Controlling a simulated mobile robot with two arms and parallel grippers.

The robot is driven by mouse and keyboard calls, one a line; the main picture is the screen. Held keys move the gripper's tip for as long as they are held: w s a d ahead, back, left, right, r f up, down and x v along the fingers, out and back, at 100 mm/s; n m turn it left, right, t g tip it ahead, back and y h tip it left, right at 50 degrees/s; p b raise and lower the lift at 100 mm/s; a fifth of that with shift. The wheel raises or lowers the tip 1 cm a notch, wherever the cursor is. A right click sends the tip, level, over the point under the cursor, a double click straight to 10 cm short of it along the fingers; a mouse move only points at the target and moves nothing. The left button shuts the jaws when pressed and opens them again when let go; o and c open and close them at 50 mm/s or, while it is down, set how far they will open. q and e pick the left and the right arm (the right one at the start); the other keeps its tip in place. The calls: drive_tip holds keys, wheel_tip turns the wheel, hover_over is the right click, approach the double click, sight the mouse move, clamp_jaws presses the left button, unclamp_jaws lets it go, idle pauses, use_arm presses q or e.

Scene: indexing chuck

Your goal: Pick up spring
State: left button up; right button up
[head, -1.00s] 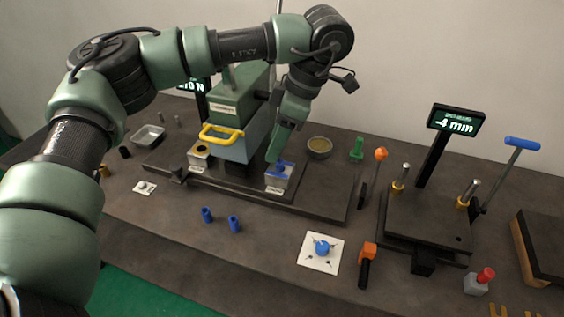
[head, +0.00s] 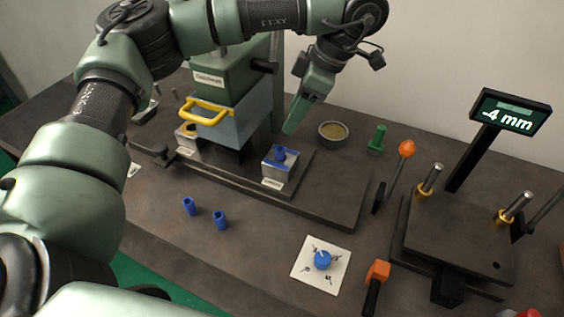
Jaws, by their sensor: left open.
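I cannot make out a spring for certain. A white card (head: 302,271) on the front of the bench carries a blue round part (head: 322,260) with small dark pieces around it, too small to name. My left gripper (head: 291,129) points down, open, just above and behind a grey block (head: 280,171) with a blue piece (head: 280,153) on its top. The gripper is apart from the blue piece, and its fingers show edge-on with nothing visible between them. My right gripper is not in view.
A green press with a yellow handle (head: 207,109) stands left of the block. A round bowl (head: 333,131), a green part (head: 377,139) and an orange-knobbed lever (head: 406,149) are right. A dark fixture (head: 460,235) has a "-4 mm" display (head: 510,112).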

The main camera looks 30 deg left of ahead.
sight(281, 148)
use_arm(q)
drive_tip(key=x, duration=0.3)
drive_tip(key=p+x, duration=0.1)
drive_tip(key=x, duration=0.1)
drive_tip(key=d+x, duration=0.1)
drive_tip(key=x, duration=0.2)
drive_tip(key=shift+w+a+f, duration=0.1)
drive_tip(key=shift+f, duration=0.4)
drive_tip(key=shift+a+f, duration=0.2)
drive_tip(key=shift+f, duration=0.35)
clamp_jaws()
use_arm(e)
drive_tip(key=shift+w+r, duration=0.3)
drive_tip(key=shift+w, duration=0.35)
